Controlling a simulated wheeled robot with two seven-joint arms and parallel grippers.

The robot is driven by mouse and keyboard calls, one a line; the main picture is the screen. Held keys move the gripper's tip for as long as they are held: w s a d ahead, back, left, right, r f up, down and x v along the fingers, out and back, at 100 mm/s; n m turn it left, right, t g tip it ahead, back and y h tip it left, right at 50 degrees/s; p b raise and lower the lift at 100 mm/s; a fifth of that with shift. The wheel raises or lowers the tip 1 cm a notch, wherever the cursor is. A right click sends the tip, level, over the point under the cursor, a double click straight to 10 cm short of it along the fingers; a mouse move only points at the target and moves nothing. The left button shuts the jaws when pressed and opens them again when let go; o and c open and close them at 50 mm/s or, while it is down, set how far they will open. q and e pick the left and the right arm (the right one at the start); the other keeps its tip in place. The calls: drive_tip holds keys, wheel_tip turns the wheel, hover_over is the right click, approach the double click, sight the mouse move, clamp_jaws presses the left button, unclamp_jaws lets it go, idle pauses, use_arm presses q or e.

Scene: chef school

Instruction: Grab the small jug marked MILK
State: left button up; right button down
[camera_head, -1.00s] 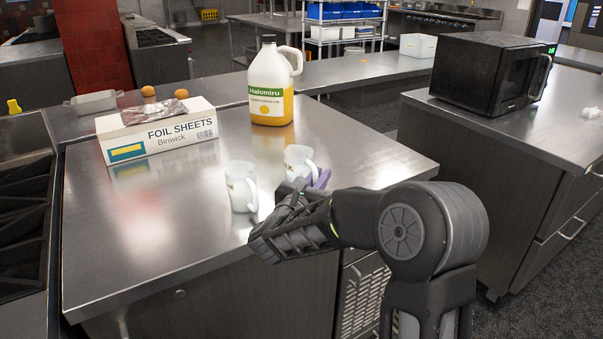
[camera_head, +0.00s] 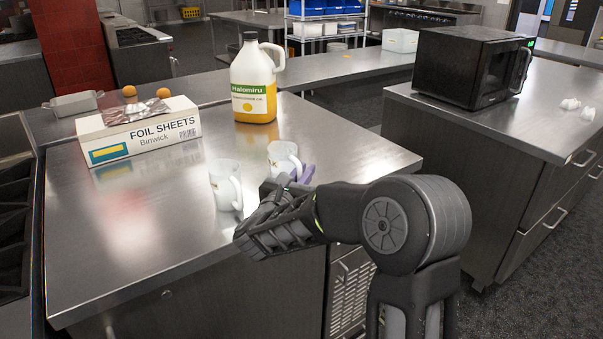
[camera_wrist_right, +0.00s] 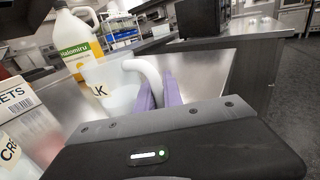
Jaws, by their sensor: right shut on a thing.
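The small white jug (camera_head: 281,154) stands near the front right of the steel counter in the head view. In the right wrist view the end of its lettering, "LK", shows on the jug (camera_wrist_right: 105,92). My right gripper (camera_head: 302,175) is shut on its handle, and the purple fingers (camera_wrist_right: 160,92) sit on both sides of the handle. The jug looks upright; I cannot tell whether its base touches the counter. A second white jug (camera_head: 224,183) stands to its left, with letters starting "CRE" in the wrist view (camera_wrist_right: 14,152). My left gripper is not in view.
A large Halomiru bottle (camera_head: 254,85) with yellow contents stands behind the jugs. A foil sheets box (camera_head: 140,135) lies at the back left of the counter (camera_head: 120,230). A microwave (camera_head: 470,68) stands on the right counter. The counter's left front is clear.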

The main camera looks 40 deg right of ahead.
wheel_tip(320, 180, up, 10)
idle(1.0)
drive_tip(key=shift+f, duration=0.1)
idle(0.6)
